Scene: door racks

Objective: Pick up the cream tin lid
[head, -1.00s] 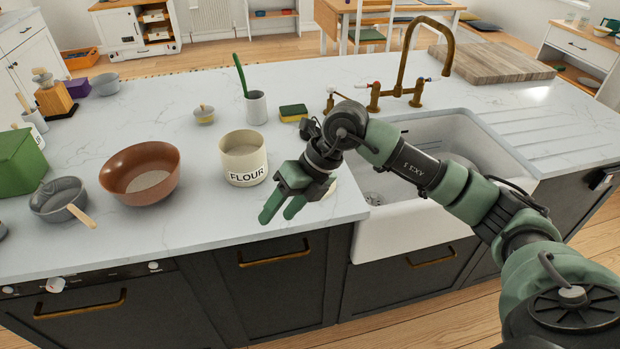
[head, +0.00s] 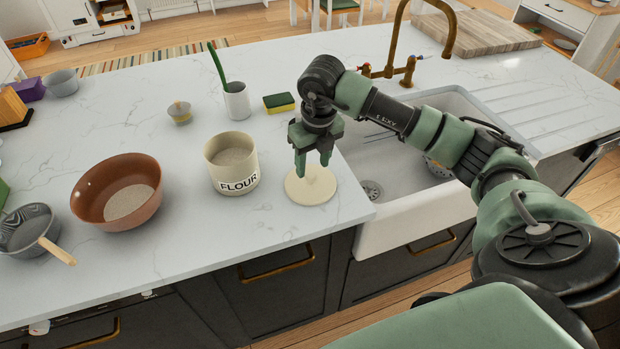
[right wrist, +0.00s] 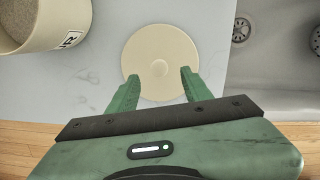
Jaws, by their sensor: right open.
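The cream tin lid (head: 297,189) lies flat on the white counter, right of the open flour tin (head: 232,163) and close to the sink. My left gripper is not in view.
The sink (head: 400,185) is just right of the lid, and the counter's front edge is near. A sponge (head: 279,103), a white cup (head: 236,100) with a green-handled tool, a brown bowl (head: 118,192) and a grey pan (head: 28,228) stand around. The counter front of the flour tin is clear.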

